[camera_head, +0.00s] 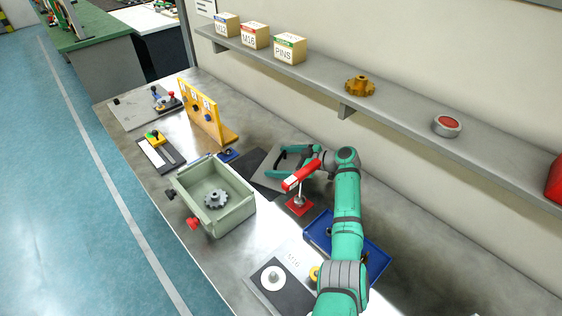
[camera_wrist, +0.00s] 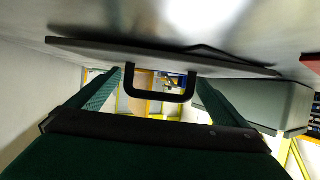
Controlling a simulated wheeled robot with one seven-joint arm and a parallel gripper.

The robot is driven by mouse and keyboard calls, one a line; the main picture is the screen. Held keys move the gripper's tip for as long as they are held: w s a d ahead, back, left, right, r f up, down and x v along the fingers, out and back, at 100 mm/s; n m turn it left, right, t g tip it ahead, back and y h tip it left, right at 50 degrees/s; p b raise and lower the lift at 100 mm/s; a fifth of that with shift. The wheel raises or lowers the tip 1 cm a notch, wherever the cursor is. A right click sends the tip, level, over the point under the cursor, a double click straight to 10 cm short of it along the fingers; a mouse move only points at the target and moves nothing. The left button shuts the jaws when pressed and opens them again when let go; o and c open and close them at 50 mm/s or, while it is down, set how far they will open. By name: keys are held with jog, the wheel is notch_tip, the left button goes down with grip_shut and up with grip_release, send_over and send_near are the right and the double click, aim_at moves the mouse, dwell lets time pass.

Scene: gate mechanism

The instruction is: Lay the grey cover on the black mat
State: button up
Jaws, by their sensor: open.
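The grey cover (camera_head: 262,181) is a flat plate lying on the bench, with its right part hidden by my gripper and arm. In the wrist view the cover (camera_wrist: 95,49) shows edge-on, with its black bar handle (camera_wrist: 158,97) between my fingers. My gripper (camera_head: 281,163) is open over the cover. In the wrist view my gripper (camera_wrist: 162,82) has one finger on each side of the handle, with gaps visible. The black mat (camera_head: 246,160) lies flat just left of the cover, partly hidden by the cover or the tray.
A red-handled lever (camera_head: 301,175) stands close beside my gripper. A pale green tray (camera_head: 236,220) with a grey gear is left of it. A yellow panel (camera_head: 207,118) stands beyond the mat. A blue tray (camera_head: 376,259) lies under my arm. A shelf (camera_head: 390,105) runs along the wall.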

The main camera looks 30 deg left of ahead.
jog(key=v, duration=1.2)
